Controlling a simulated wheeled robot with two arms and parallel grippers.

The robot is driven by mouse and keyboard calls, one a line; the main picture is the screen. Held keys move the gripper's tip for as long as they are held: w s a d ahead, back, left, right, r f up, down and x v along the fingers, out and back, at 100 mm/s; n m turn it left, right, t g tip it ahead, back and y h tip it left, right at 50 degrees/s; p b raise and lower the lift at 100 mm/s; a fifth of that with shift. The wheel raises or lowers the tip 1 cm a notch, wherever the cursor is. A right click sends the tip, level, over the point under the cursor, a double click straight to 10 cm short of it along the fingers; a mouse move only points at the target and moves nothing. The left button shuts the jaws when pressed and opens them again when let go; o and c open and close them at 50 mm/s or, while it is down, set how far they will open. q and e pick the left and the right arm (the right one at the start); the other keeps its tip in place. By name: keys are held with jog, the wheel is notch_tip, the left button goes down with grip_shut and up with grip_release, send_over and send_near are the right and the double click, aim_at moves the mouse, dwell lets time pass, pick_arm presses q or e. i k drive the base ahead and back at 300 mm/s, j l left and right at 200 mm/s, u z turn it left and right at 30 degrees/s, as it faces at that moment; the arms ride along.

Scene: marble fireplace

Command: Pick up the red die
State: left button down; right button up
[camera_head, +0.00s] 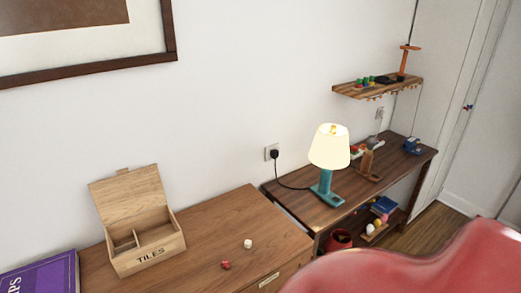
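A small red die (225,265) lies on the wooden cabinet top (195,277), right of the open box. A white die (248,243) lies a little behind it and to the right. Neither of my grippers is in view, and nothing touches the red die.
A purple book (42,274) lies at the far left. A lit lamp (328,155) stands on a lower table to the right. A large red rounded surface (430,265) fills the lower right. The cabinet top around the dice is clear.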

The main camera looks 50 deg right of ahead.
aim_at(226, 264)
jog(key=z, duration=1.3)
